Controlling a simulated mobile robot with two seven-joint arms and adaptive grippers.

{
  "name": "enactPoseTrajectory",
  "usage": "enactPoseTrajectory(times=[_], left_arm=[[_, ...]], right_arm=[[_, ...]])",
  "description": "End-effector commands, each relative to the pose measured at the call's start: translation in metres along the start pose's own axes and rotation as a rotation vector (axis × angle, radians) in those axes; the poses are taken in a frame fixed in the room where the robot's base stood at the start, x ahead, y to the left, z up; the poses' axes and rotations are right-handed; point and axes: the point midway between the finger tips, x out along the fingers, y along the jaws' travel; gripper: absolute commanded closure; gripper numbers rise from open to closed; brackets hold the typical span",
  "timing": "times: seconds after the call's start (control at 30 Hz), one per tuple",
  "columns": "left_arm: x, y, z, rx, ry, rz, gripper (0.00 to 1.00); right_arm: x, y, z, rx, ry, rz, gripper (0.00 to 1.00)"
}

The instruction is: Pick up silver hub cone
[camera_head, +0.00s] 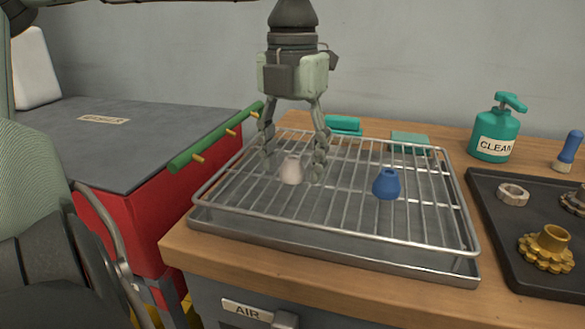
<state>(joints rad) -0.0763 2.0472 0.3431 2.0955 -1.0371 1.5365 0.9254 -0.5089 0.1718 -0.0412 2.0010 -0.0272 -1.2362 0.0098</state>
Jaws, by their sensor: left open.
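The silver hub cone (291,170) is a small pale, tapered piece standing upright on the wire rack (340,228) over a metal tray. My left gripper (293,172) points straight down over it with its fingers spread, one on each side of the cone. The fingertips are near rack height, and I cannot tell whether either touches the cone. A blue cone (386,184) stands on the same rack to the right, apart from the gripper. My right gripper does not show.
A dark tray (490,235) at right holds a nut (512,194) and a brass gear (547,248). A green CLEAN bottle (493,135) and a blue-handled brush (568,150) stand behind it. A red cabinet (135,225) with a green-handled bar (215,138) is at left.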

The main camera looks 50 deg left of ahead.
Motion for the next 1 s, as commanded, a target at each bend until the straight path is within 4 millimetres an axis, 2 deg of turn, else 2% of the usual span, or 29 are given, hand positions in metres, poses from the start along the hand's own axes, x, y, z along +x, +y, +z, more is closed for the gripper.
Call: enactPoseTrajectory(times=[0.17, 0.63, 1.0], left_arm=[[0.0002, 0.0001, 0.0, 0.0, 0.0, 0.0, 0.42], [-0.0002, 0.0002, 0.0001, 0.0, 0.0, 0.0, 0.98], [-0.0064, 0.0003, 0.0007, -0.001, -0.001, 0.0, 0.98]], right_arm=[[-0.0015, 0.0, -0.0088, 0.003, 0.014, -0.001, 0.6], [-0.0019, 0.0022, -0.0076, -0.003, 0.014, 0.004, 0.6], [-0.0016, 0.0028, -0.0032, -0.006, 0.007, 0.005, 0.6]])
